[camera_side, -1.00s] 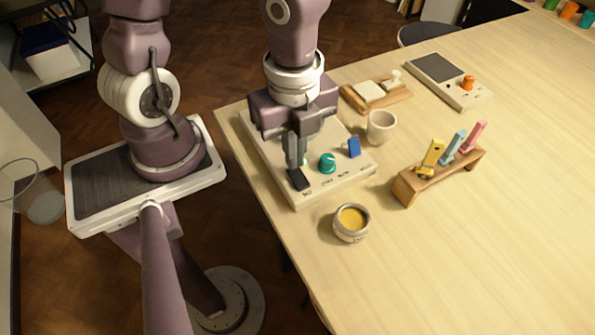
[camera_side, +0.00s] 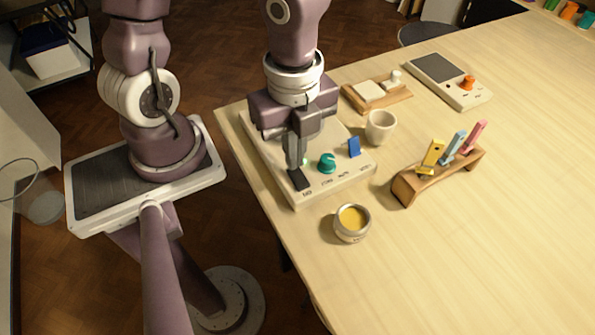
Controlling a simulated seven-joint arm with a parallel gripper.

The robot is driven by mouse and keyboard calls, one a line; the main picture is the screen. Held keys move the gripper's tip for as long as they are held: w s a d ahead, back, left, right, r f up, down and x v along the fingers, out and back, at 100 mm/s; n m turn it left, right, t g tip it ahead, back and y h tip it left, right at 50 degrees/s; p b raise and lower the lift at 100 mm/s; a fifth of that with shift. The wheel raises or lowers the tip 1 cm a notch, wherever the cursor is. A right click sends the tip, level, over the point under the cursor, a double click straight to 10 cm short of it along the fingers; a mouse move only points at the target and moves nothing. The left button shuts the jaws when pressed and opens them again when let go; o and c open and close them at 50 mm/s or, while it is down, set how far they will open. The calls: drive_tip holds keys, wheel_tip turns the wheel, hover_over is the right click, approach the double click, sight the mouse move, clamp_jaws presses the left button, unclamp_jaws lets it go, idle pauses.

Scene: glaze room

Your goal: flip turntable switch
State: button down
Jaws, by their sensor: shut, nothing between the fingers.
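A pale control panel (camera_side: 335,184) lies at the left edge of the table. It carries a black switch (camera_side: 299,181), a teal knob (camera_side: 327,163) and a blue switch (camera_side: 354,147). Its labels are too small to read, so I cannot tell which switch is the turntable's. My gripper (camera_side: 296,166) is shut and empty, pointing down with its fingertips at the black switch. I cannot tell whether they touch it. My gripper and wrist hide the back left part of the panel.
A small pot of yellow glaze (camera_side: 352,222) stands in front of the panel. A cup (camera_side: 380,126) and a wooden rack (camera_side: 406,189) with coloured pieces stand to the right. A second panel (camera_side: 466,92) lies farther back. The table's right side is clear.

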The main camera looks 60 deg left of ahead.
drive_tip(key=shift+f, duration=0.9)
idle(0.8)
drive_tip(key=shift+w+r, duration=0.1)
drive_tip(key=shift+r, duration=3.4)
drive_tip(key=s+a+r+n+t, duration=0.3)
drive_tip(key=r+n, duration=0.7)
drive_tip(key=n, duration=0.8)
drive_tip(key=a+t, duration=0.2)
drive_tip(key=a, duration=0.2)
drive_tip(key=shift+s+a+t, duration=0.2)
drive_tip(key=shift+a+t, duration=0.1)
